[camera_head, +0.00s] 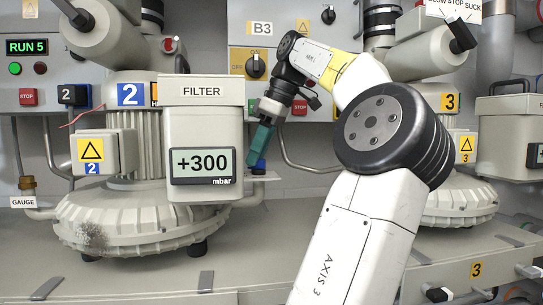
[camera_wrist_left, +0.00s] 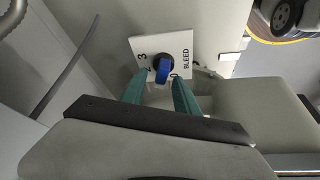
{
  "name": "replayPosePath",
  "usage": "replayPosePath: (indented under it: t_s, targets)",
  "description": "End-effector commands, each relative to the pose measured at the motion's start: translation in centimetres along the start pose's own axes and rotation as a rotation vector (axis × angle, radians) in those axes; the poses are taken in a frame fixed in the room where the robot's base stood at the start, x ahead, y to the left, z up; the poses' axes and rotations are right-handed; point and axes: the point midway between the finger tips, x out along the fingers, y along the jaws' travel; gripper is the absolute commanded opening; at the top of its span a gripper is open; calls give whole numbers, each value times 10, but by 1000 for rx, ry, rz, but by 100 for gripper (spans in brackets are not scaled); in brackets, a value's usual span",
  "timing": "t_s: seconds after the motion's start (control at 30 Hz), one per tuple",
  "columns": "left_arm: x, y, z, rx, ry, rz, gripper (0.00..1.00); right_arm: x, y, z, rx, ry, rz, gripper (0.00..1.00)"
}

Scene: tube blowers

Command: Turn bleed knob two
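The bleed knob (camera_wrist_left: 163,68) is a blue bar-shaped handle on a dark round base. It sits on a white plate (camera_wrist_left: 183,43) marked "BLEED", with a 3 and other digits partly hidden by my fingers. In the head view a bit of the blue knob (camera_head: 259,167) shows just right of the unit 2 filter box (camera_head: 195,128). My left gripper (camera_wrist_left: 161,77) is open, its teal fingers apart with the tips at either side of the knob's near end. I cannot tell whether they touch it. The left gripper (camera_head: 254,158) points down in the head view. My right gripper is not in view.
The filter box has a +300 mbar display (camera_head: 202,166) and stands close left of my gripper. Blower two (camera_head: 125,215) is behind it. A grey pipe (camera_head: 300,165) runs right of the gripper. A B3 panel (camera_head: 262,62) with a black switch is on the back wall.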

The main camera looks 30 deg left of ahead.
Motion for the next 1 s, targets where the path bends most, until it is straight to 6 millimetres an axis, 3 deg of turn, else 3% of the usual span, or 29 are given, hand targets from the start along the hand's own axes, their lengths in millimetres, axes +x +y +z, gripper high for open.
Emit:
replayPosePath:
  t_s: [0.37, 0.53, 1.0]
  targets:
    - [3, 2, 6, -1, -1, 0, 34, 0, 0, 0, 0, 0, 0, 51]
    - [3, 2, 6, -1, -1, 0, 1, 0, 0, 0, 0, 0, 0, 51]
    - [3, 2, 6, 47, -1, 21, 0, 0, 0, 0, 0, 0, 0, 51]
